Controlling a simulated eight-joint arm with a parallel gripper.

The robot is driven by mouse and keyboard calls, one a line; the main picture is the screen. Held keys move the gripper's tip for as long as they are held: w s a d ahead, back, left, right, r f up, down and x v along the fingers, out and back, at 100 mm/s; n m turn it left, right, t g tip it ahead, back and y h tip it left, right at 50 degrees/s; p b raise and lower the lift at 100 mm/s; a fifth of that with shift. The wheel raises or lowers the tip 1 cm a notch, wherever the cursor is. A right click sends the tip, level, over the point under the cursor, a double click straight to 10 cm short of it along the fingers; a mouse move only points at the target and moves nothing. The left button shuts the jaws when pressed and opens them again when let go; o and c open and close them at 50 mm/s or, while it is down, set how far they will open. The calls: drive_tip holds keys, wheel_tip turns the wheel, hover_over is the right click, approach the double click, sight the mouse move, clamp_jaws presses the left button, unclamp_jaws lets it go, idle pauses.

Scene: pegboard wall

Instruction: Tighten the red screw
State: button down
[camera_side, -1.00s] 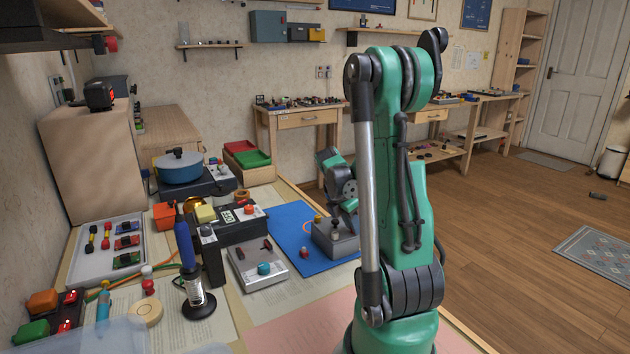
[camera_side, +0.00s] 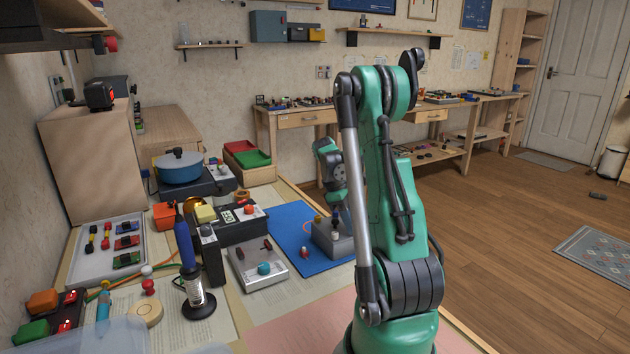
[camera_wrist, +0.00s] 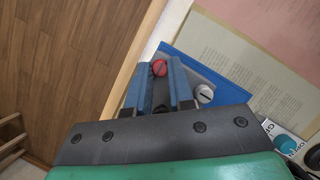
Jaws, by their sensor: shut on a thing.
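The red screw (camera_wrist: 159,68) shows its slotted head between the fingertips of my gripper (camera_wrist: 160,78) in the wrist view. My gripper is shut on it, and the fingers cover its sides. A pale grey slotted screw (camera_wrist: 205,94) is just right of the fingers. In the side view, the grey block (camera_side: 343,245) stands on the blue mat (camera_side: 290,222). My gripper (camera_side: 337,222) points down at the block there, partly hidden by my arm. The red screw cannot be made out on the block in the side view.
A grey box with a teal knob (camera_side: 264,268) stands left of the mat. A small red-topped piece (camera_side: 305,252) is on the mat.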

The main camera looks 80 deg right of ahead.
drive_tip(key=m, duration=0.2)
drive_tip(key=m+y, duration=0.1)
drive_tip(key=m, duration=0.1)
drive_tip(key=shift+d+t+y, duration=0.15)
drive_tip(key=shift+t+y, duration=0.15)
drive_tip(key=shift+t, duration=0.1)
drive_tip(key=shift+s+m+t+y, duration=0.1)
drive_tip(key=shift+m+t+y, duration=0.3)
drive_tip(key=shift+m, duration=1.4)
drive_tip(key=shift+d, duration=0.1)
drive_tip(key=c, duration=0.7)
unclamp_jaws()
drive_tip(key=shift+c, duration=0.2)
drive_tip(key=shift+v, duration=2.8)
